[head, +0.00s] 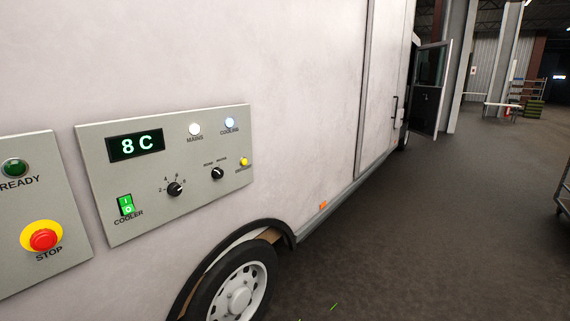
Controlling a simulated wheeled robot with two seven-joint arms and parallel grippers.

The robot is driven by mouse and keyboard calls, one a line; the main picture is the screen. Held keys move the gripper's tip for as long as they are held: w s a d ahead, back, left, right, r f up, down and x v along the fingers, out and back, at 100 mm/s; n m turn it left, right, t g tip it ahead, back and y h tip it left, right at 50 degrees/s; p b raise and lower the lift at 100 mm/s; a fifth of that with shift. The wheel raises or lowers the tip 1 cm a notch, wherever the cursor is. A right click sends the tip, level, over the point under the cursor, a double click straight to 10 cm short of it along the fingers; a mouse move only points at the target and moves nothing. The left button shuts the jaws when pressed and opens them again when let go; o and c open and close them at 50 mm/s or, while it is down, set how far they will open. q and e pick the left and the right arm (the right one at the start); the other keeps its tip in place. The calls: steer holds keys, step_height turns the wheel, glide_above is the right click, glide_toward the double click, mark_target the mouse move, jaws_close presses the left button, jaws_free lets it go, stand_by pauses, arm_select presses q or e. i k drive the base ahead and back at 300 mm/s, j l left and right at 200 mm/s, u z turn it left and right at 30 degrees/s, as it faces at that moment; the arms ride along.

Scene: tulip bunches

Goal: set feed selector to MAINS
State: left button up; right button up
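A grey control panel (205,208) is mounted on the side of a white truck. Its right-hand black knob (218,173) has two small labels above it, too small to read surely; it looks like the feed selector. I cannot tell surely which label its pointer faces. Left of it is another black knob (175,189) with numbers around it. Above are a white MAINS lamp (195,129) and a bluish-white, bright COOLING lamp (229,122). Neither of my grippers is in view.
The panel also has a display (136,146) reading 8 C, a green COOLER rocker switch (126,205) and a small yellow button (244,162). A left panel carries a red STOP button (43,239) and a green READY lamp (14,168). The floor at right is mostly clear.

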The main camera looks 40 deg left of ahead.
mark_target(217, 173)
steer(key=i+l+u, duration=0.1)
steer(key=i+u, duration=0.2)
steer(key=i, duration=0.2)
steer(key=i+l+u, duration=0.15)
steer(key=i+u, duration=0.2)
steer(key=i+l+u, duration=0.3)
steer(key=i, duration=0.25)
